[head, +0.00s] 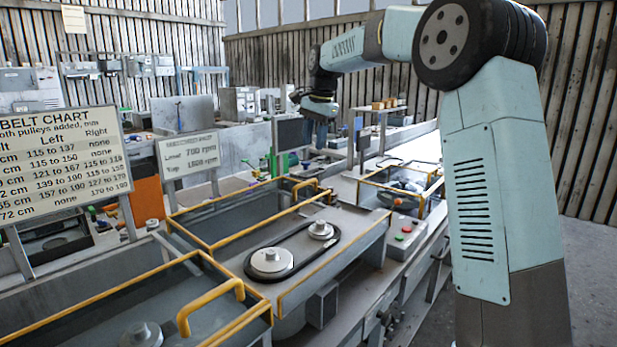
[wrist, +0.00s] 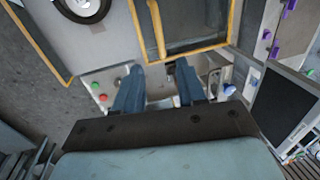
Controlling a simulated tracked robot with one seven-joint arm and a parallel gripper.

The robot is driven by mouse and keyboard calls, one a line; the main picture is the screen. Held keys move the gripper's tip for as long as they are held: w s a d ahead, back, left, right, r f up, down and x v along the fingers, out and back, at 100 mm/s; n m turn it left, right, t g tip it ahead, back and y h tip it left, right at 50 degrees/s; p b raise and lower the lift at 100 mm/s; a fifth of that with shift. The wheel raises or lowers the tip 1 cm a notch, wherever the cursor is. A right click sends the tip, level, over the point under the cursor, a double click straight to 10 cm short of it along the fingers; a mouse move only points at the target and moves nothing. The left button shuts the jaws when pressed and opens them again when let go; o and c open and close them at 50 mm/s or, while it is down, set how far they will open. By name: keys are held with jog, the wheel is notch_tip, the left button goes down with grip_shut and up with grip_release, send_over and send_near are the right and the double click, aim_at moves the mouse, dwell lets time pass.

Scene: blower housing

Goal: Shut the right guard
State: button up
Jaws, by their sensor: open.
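A yellow-framed guard with a clear panel (head: 250,212) lies behind the belt deck in the head view; I take it as the right guard. It is off the belt, so the black belt (head: 293,250) and its two pale pulleys are bare. Its yellow handle (head: 305,188) is near its right end. The frame also shows at the top of the wrist view (wrist: 230,25). My gripper (head: 320,112) is up beyond the guard's right end, apart from it. In the wrist view its two dark fingers (wrist: 160,70) are spread with nothing between them.
The left guard (head: 185,318) covers a pulley at lower left. A control box (head: 403,236) with red and green buttons stands right of the belt deck. Another yellow-framed part (head: 372,184) is farther right. A monitor (wrist: 284,108) stands near my gripper. Signboards stand behind the machine.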

aim_at(308, 182)
jog(key=f, duration=0.4)
jog(key=w+a+f, duration=0.1)
jog(key=f, duration=0.7)
jog(key=shift+w+a, duration=0.35)
grip_shut()
